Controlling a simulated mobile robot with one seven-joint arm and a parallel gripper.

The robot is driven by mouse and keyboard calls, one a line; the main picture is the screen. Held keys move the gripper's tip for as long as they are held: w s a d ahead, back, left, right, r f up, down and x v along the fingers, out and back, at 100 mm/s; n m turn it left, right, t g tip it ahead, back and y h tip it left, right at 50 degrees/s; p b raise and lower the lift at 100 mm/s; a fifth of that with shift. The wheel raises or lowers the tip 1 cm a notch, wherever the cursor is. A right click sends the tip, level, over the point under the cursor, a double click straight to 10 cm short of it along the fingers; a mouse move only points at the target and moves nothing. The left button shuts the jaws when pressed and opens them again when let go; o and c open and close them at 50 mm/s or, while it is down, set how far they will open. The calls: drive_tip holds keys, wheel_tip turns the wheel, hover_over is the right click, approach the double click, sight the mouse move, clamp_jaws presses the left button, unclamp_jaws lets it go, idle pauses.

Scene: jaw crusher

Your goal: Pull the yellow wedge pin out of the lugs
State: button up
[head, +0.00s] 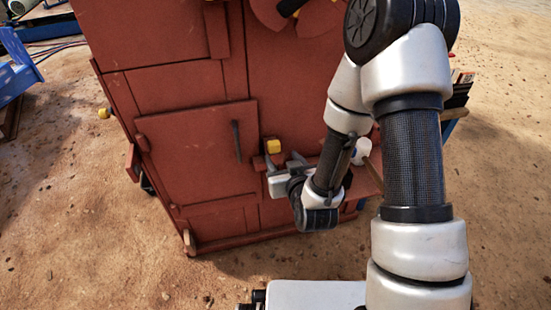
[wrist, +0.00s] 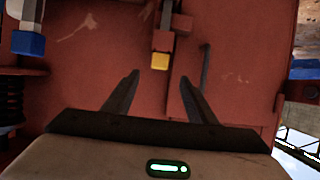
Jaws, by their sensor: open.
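The yellow wedge pin (head: 273,146) shows as a small yellow block at red-brown lugs on the front of the red crusher, beside the door's right edge. In the wrist view the yellow end (wrist: 160,61) lies below the lugs (wrist: 163,41), centred just beyond my fingertips. My gripper (head: 283,160) is just below the pin in the head view. In the wrist view my gripper (wrist: 160,79) has its two dark fingers spread apart, with nothing between them. The pin's shaft inside the lugs is hidden.
A dark door handle (head: 236,140) stands left of the pin and also shows in the wrist view (wrist: 204,66). A white cylinder (head: 361,151) is right of my wrist, above a red ledge. A blue block (wrist: 28,43) and a dark spring (wrist: 20,85) are at the wrist view's left.

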drive_tip(key=b+x, duration=0.1)
drive_tip(key=x, duration=0.8)
drive_tip(key=shift+w+a+f, duration=0.1)
drive_tip(key=shift+w+f, duration=0.05)
drive_tip(key=shift+w, duration=0.2)
clamp_jaws()
wheel_tip(320, 180, up, 18)
drive_tip(key=p, duration=0.9)
hover_over(275, 147)
drive_tip(key=s+d, duration=0.2)
drive_tip(key=s, duration=0.6)
drive_tip(key=shift+w+d+f+p, duration=0.1)
drive_tip(key=shift+w+f+p, duration=0.15)
drive_tip(key=shift+p, duration=0.45)
idle(1.9)
drive_tip(key=shift+p, duration=0.7)
